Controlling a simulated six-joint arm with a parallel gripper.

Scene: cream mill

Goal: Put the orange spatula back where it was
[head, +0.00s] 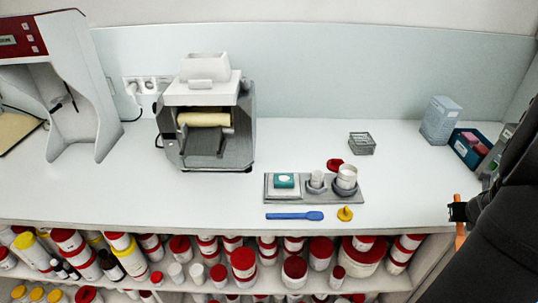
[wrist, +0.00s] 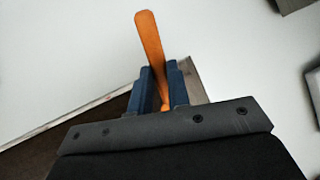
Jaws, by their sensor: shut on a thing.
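The orange spatula (head: 460,237) is in my gripper (head: 457,212), at the right front edge of the counter in the head view. In the wrist view the orange spatula (wrist: 151,48) stands out beyond the blue fingers of my gripper (wrist: 161,85), which are shut on it. Its far end is a flat, rounded strip; its lower part is partly hidden between the fingers. In the head view a blue spatula (head: 295,216) lies flat on the counter in front of a grey tray (head: 268,188).
The tray holds a teal-and-white item (head: 284,181) and small pots. A yellow item (head: 345,213), a red lid (head: 334,165) and a wire basket (head: 362,143) are around it. A mill (head: 207,110) stands left. A box (head: 440,120) and teal bin (head: 464,152) stand right.

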